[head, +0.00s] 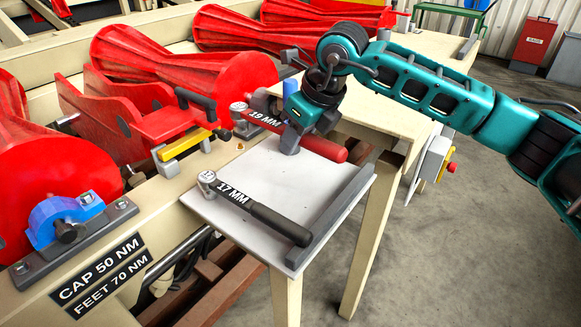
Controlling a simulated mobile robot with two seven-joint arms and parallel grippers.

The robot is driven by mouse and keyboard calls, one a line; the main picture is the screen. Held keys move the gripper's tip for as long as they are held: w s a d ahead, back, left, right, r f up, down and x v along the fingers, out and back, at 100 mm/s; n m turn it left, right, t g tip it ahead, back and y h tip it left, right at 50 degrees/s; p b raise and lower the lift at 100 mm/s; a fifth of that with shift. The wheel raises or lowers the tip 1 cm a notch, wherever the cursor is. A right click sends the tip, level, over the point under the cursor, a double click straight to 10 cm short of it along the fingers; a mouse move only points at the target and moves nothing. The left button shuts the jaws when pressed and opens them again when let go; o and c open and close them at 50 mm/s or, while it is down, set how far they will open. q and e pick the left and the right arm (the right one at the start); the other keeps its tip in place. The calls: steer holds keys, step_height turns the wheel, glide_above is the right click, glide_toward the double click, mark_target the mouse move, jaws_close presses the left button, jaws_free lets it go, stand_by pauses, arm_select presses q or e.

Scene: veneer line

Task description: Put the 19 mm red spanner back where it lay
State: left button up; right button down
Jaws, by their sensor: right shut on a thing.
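A 17 mm spanner (275,221) with a black handle lies on the front part of the shelf, roughly parallel. My left gripper is not in view.
A grey raised bar (335,215) edges the shelf's right side. Red rollers (175,75) and a yellow clamp-like part (185,143) stand left on the beige machine frame. A torque sign (100,275) reads "CAP 50 NM, FEET 70 NM". The shelf between the two spanners is clear.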

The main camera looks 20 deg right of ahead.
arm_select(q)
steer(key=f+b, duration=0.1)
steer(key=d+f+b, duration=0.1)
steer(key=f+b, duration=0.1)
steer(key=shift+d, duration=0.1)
arm_select(e)
step_height(320, 180, down, 4)
steer(key=shift+f, duration=0.2)
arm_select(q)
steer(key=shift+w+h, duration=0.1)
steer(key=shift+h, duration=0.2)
arm_select(e)
steer(key=shift+s, duration=0.1)
